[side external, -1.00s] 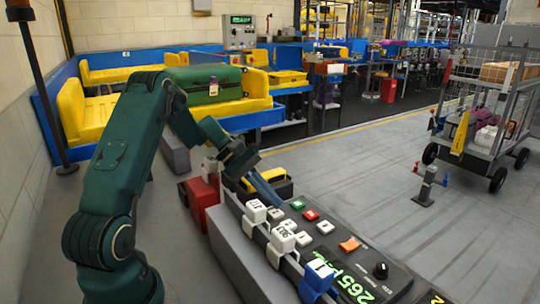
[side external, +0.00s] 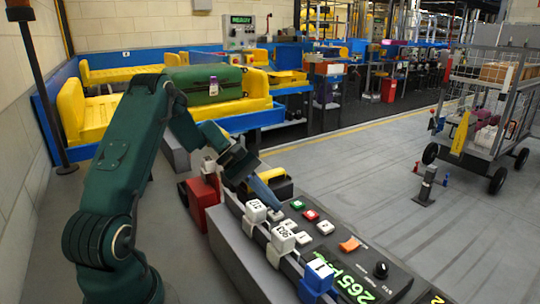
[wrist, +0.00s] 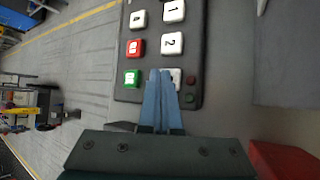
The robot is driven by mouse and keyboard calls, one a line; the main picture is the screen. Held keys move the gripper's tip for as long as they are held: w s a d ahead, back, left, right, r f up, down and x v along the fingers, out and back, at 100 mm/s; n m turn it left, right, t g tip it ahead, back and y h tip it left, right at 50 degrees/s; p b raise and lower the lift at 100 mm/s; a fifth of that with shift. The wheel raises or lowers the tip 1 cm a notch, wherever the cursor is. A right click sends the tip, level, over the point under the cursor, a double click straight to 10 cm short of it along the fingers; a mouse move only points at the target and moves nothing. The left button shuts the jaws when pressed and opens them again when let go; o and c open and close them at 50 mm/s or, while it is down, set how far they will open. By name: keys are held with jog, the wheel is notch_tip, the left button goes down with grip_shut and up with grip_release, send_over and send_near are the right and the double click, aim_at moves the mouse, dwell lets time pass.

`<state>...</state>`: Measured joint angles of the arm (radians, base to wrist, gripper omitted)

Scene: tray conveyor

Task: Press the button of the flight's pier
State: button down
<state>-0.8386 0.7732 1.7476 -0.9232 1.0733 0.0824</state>
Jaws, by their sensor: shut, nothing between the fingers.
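The dark button panel (side external: 372,262) stands at the lower right in the side view, with a green display reading 265 and further characters I cannot read surely. It carries a green button (side external: 297,205), a red button (side external: 311,215), an orange button (side external: 349,244) and white buttons. The wrist view shows white buttons marked 1 (wrist: 173,11) and 2 (wrist: 172,43), plus the red (wrist: 135,47) and green (wrist: 132,77) ones. My gripper (wrist: 160,72) is shut and empty. Its blue fingertips overlap a white button (wrist: 176,77) beside the green one, partly hiding it. I cannot tell whether they touch.
A green suitcase (side external: 207,85) with a tag lies in a yellow tray (side external: 258,87) on the conveyor. White labelled blocks (side external: 255,210) and a blue one (side external: 317,275) line the panel's near edge. A red box (side external: 203,205) stands left.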

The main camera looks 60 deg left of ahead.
aim_at(271, 211)
jog(key=shift+f, duration=0.15)
dwell(0.4)
jog(key=shift+r, duration=0.9)
jog(key=shift+r, duration=2.5)
